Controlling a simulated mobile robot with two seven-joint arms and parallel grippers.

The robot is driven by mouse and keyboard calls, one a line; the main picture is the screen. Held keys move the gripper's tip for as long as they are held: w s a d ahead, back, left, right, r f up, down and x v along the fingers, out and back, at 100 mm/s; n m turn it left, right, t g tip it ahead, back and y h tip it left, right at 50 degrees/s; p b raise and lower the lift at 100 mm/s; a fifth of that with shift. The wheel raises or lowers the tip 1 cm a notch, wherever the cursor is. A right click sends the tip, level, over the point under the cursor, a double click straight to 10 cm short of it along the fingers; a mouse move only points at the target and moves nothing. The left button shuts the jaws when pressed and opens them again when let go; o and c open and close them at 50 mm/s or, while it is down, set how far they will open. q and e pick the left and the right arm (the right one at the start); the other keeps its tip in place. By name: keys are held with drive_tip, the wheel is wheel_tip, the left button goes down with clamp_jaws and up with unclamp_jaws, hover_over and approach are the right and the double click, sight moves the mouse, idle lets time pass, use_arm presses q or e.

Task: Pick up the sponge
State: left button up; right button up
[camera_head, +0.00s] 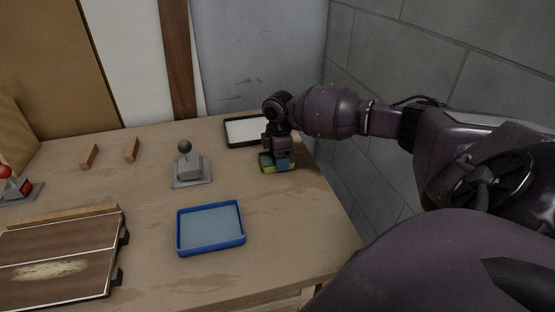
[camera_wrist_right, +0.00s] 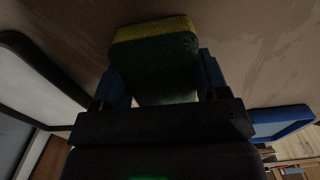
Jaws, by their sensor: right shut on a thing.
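The sponge (camera_head: 267,167) is yellow and dark green and is at the right part of the wooden table, in front of a black-rimmed tray. My right gripper (camera_head: 281,160) is over it, with its fingers shut on it. In the right wrist view the sponge (camera_wrist_right: 155,50) sits between the two fingers (camera_wrist_right: 160,85), its yellow layer on the far side. I cannot tell whether the sponge touches the table. My left gripper is not in view.
A black-rimmed white tray (camera_head: 228,141) stands just behind my right gripper. A blue tray (camera_head: 240,240) lies nearer the front. A grey lever on a base (camera_head: 187,170), two small wooden blocks (camera_head: 132,149) and a veneered panel (camera_head: 60,250) are further left. A grey block wall (camera_head: 440,60) stands on the right.

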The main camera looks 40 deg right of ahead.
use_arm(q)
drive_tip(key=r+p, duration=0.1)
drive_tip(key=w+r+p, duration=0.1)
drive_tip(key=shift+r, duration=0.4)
use_arm(e)
wheel_tip(320, 180, up, 20)
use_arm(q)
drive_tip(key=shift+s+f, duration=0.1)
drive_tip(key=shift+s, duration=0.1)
